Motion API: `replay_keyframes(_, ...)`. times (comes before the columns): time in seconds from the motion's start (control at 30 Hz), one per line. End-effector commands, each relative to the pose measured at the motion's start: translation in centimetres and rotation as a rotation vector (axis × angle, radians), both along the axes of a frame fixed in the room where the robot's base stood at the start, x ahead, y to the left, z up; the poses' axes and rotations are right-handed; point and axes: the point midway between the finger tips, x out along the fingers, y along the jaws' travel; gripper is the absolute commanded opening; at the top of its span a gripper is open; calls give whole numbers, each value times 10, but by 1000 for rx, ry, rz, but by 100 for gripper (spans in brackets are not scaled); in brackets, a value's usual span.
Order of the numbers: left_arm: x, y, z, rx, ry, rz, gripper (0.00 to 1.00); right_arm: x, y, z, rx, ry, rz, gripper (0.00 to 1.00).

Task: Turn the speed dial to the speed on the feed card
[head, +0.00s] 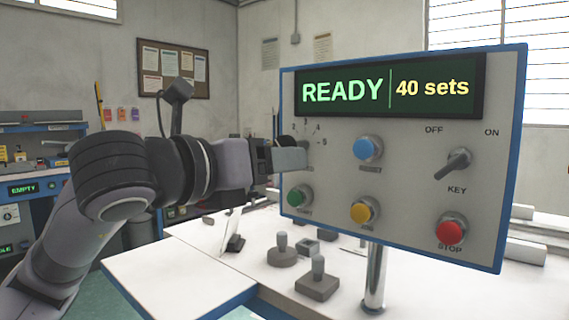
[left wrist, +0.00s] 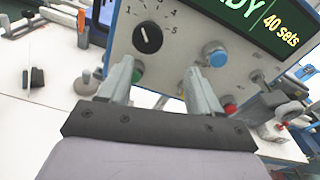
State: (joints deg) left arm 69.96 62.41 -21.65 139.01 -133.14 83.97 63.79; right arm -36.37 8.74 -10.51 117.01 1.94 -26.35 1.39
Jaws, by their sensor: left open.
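The speed dial (left wrist: 147,38) is a round black knob with a white mark, ringed by numbers up to 5, on the grey control panel (left wrist: 180,22). Its mark points roughly upward in the left wrist view; the exact number is unclear. In the head view my left gripper (head: 291,157) is in front of the panel's left side and hides most of the dial. In the left wrist view this gripper (left wrist: 158,82) is open and empty, its fingers below the dial and apart from it. I cannot make out a readable feed card. My right gripper is out of view.
The panel's display (head: 388,87) reads "READY" and "40 sets". Near the dial are a blue button (head: 367,149), a green button (head: 298,197), a yellow button (head: 362,211), a red STOP button (head: 450,231) and a key switch (head: 458,162). A white table (head: 180,277) with small fixtures lies below.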

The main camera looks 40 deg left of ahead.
Motion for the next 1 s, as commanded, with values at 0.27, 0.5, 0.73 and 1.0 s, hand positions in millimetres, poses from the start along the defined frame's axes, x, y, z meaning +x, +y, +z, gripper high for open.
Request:
replay_keyframes(0.27,4,20,17,-6,-72,103,64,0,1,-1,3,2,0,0)
replay_keyframes(0.5,41,20,17,-4,-69,99,64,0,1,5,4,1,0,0)
replay_keyframes(0.73,60,20,16,-3,-70,96,64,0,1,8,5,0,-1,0)
replay_keyframes(1.0,62,20,16,-3,-70,96,60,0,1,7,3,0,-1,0)
